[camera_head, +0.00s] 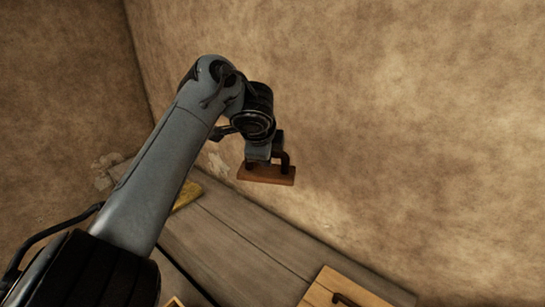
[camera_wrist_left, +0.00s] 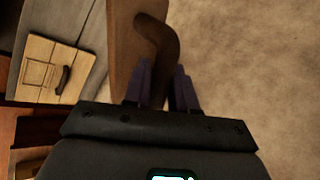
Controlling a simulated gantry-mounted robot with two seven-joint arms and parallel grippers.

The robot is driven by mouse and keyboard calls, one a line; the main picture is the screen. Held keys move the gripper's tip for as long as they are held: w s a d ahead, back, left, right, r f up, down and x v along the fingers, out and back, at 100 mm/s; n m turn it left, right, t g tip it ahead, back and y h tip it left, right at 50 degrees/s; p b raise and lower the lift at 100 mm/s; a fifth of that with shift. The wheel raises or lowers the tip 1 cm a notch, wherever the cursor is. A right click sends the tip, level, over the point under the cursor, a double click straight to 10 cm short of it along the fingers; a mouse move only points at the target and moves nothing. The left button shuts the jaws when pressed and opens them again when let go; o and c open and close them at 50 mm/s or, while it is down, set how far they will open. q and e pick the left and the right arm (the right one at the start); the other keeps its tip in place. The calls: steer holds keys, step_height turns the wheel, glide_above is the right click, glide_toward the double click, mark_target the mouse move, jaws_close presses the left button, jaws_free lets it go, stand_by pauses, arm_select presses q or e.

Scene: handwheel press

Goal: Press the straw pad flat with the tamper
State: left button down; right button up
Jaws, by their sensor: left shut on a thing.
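My left gripper (camera_head: 263,156) is shut on the handle of the tamper, a reddish-brown flat wooden block (camera_head: 266,174) with a dark curved handle. It holds the tamper up, apparently clear of the grey plank table. In the left wrist view, the fingers (camera_wrist_left: 163,88) sit on either side of the dark handle (camera_wrist_left: 160,42), with the tamper's block (camera_wrist_left: 122,48) beyond. A yellowish piece (camera_head: 187,195), possibly the straw pad, lies on the table behind my left arm, which hides part of it. My right gripper is not in view.
A pale wooden panel (camera_head: 325,288) with a dark handle lies at the table's near right; it also shows in the left wrist view (camera_wrist_left: 82,72). A rough plaster wall (camera_head: 400,120) rises behind the table (camera_head: 225,245). The table's middle looks clear.

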arm_select(q)
steer(key=shift+w+a+f, duration=0.2)
steer(key=shift+a, duration=0.1)
steer(key=w+a+f+n+y+b, duration=0.2)
steer(key=a+f+n+y+b, duration=0.15)
steer(key=a+f, duration=0.85)
steer(key=w+a+f+n+y+b, duration=0.15)
steer(key=a+f+n, duration=0.35)
steer(key=a+f, duration=0.7)
steer(key=s+a+f+n+g+y+b, duration=0.1)
steer(key=s+a+f+n+b, duration=0.15)
steer(key=a+f, duration=0.5)
steer(key=s+a+f+n+g+y+b, duration=0.1)
steer(key=s+a+f, duration=0.2)
steer(key=a+f, duration=0.4)
steer(key=s+f+b, duration=0.3)
steer(key=f, duration=0.5)
steer(key=s+a+f+b, duration=0.1)
steer(key=s+f+b, duration=0.2)
steer(key=f, duration=0.5)
steer(key=s+a+f+b, duration=0.1)
steer(key=s+f+b, duration=0.2)
steer(key=f, duration=0.5)
steer(key=shift+s+a+b, duration=0.1)
steer(key=shift+s+b, duration=0.2)
steer(key=shift+b, duration=0.2)
steer(key=shift+f+b, duration=0.4)
steer(key=shift+f, duration=0.7)
steer(key=shift+f, duration=0.3)
